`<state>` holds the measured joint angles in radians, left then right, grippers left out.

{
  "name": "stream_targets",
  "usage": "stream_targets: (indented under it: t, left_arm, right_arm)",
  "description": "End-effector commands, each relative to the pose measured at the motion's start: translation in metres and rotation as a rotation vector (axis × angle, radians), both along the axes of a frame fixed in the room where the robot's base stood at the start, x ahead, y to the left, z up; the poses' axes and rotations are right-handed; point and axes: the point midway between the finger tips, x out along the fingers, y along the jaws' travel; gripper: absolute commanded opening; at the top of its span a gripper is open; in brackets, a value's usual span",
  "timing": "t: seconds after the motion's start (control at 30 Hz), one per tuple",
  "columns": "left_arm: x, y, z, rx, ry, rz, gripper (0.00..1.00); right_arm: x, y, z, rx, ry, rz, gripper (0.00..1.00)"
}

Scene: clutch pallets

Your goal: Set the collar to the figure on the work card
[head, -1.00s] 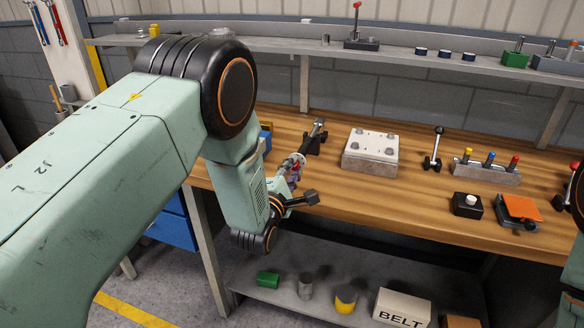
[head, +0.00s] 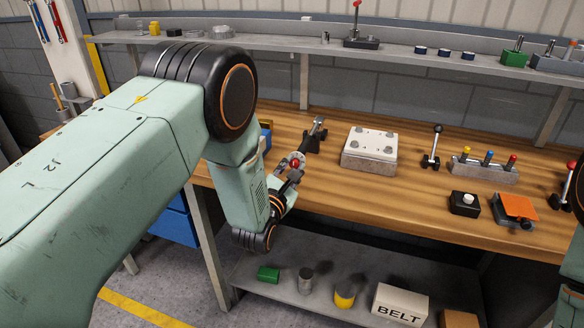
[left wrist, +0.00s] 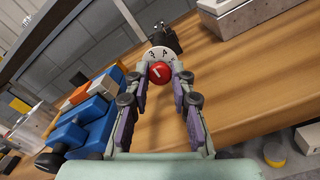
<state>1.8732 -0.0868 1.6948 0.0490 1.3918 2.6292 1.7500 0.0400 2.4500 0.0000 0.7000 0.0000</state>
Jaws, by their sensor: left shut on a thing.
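The collar (left wrist: 160,72) is a red round piece with a white mark on its face, in the left wrist view. Behind it is a pale dial (left wrist: 158,53) with small dark figures that I cannot read surely. The red piece also shows in the head view (head: 295,163), at the near end of a dark tool held in a black stand (head: 315,138) on the bench. My left gripper (left wrist: 158,84) is shut on the red collar, its fingers on either side. I see no readable work card. My right gripper is out of view.
A pale block with bolts (head: 370,148) stands right of the tool. Further right are a black lever (head: 432,150), coloured pegs on a block (head: 484,172), a push button (head: 465,204) and an orange plate (head: 518,207).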

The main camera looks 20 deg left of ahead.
Motion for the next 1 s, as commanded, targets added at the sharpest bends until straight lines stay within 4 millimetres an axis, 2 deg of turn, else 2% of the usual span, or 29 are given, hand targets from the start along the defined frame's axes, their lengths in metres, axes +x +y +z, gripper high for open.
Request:
stream_targets:
  t: [0.53,0.57,0.6,0.8,1.0]
  left_arm:
    - [0.0005,0.0005,0.0010,-0.022,-0.002,0.002,0.00]
    - [0.0005,0.0005,0.0010,-0.022,-0.002,0.001,0.25]
    - [0.0005,0.0005,0.0010,-0.022,-0.002,0.001,0.28]
    - [0.0004,0.0003,0.0006,-0.021,-0.001,0.001,0.45]
    - [0.0002,0.0002,0.0004,-0.021,-0.001,0.000,0.46]
  right_arm:
    - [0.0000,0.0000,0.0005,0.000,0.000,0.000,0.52]
    - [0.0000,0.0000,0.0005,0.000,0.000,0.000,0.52]
    - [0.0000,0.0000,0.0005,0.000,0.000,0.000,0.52]
    - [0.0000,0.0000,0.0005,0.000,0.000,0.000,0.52]
    - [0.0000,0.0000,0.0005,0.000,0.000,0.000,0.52]
